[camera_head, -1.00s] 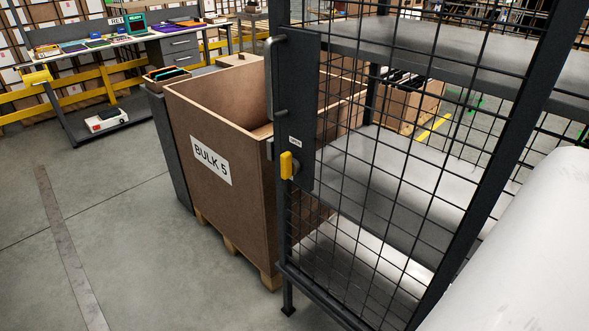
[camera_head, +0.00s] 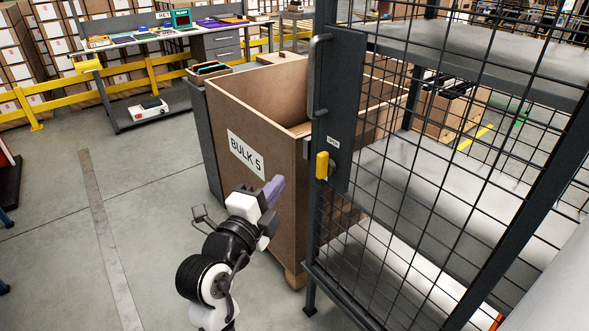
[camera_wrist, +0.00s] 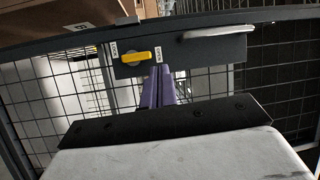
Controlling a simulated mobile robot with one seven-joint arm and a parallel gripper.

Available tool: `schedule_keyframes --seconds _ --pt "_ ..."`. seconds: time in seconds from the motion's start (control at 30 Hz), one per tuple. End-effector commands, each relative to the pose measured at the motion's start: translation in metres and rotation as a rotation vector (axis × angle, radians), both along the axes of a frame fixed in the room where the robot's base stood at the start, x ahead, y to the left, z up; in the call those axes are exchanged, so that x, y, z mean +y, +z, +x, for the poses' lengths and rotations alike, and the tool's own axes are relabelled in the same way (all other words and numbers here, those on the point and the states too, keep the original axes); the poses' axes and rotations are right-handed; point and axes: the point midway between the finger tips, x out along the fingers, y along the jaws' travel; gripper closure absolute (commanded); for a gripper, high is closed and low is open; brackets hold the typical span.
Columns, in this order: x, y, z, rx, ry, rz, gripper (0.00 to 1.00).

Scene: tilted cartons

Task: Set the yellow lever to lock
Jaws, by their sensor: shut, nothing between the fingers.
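The yellow lever (camera_head: 322,165) is on the dark lock plate of the mesh cage door, below the vertical door handle (camera_head: 318,76). In the head view it stands upright beside a small white label. In the wrist view the yellow lever (camera_wrist: 134,57) lies across the picture between two small white labels, whose words I cannot read surely. My gripper (camera_head: 275,186) is shut and empty, with purple fingers, left of the lever and apart from it. In the wrist view my gripper (camera_wrist: 160,82) points at the plate, its tips just below and right of the lever.
A brown bin marked BULK 5 (camera_head: 228,130) stands on a pallet behind my gripper, close to the door. The mesh door (camera_head: 400,200) fills the right side. A workbench (camera_head: 160,45) and yellow rails are at the back left. Open floor lies at left.

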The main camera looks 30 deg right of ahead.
Motion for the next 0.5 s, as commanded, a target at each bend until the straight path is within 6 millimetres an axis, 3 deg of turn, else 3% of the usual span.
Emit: schedule_keyframes --seconds 0.03,0.17,0.5 --pt "-0.019 -0.011 -0.017 -0.016 -0.073 0.048 1.0" --pt "-0.043 -0.025 -0.043 -0.057 -0.184 0.121 1.0" --pt "-0.046 -0.028 -0.047 -0.069 -0.201 0.135 1.0"
